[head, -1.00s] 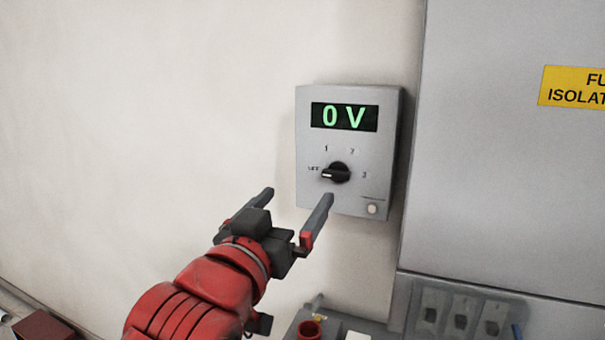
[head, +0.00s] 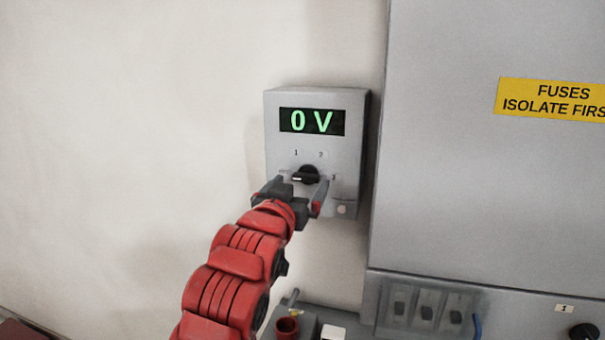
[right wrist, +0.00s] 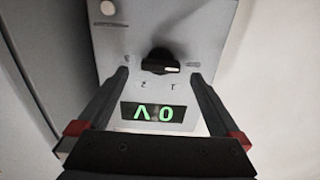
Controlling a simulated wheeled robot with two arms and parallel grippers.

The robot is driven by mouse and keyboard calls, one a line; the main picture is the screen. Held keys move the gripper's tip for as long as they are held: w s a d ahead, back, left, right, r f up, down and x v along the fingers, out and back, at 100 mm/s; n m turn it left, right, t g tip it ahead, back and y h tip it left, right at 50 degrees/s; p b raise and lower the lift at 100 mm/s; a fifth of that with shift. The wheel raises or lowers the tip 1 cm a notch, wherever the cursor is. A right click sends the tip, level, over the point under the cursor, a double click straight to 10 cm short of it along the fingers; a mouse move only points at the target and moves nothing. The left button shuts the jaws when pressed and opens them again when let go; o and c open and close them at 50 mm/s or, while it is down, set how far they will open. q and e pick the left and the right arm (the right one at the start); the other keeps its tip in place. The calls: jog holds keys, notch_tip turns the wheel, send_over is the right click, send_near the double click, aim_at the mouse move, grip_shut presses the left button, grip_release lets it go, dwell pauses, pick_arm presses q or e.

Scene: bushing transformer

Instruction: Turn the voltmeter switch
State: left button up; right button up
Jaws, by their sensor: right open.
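The voltmeter (head: 354,115) is a grey box on the wall, its display reading 0 V in green. Its black switch knob (head: 306,173) has its white-marked end pointing left, and it also shows in the right wrist view (right wrist: 159,60). My right gripper (head: 303,181) is open in front of the lower part of the voltmeter. In the right wrist view its fingertips (right wrist: 159,74) lie on either side of the knob with gaps, and the picture is upside down. I cannot tell whether they reach the knob's depth. The leftmost dial label is hidden in the head view. My left gripper is not in view.
A large grey cabinet (head: 450,190) with a yellow fuse sign (head: 550,100) stands close to the right of the voltmeter. Below are several dark switches (head: 426,311) and a red round socket (head: 287,328). The wall to the left is bare.

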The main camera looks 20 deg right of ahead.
aim_at(307, 177)
jog(key=shift+x, duration=1.25)
jog(key=c, duration=1.4)
jog(key=shift+f+b, duration=0.15)
jog(key=shift+b, duration=0.25)
jog(key=m+b, duration=0.3)
jog(key=b, duration=0.1)
jog(key=m+b, duration=0.3)
jog(key=b, duration=0.2)
jog(key=shift+s+d+f+m, duration=0.1)
jog(key=shift+f+m, duration=0.05)
jog(key=shift+m, duration=0.15)
jog(key=shift+m+b, duration=1)
jog(key=shift+m, duration=0.2)
jog(key=shift+m+b, duration=0.65)
jog(key=shift+m, duration=0.75)
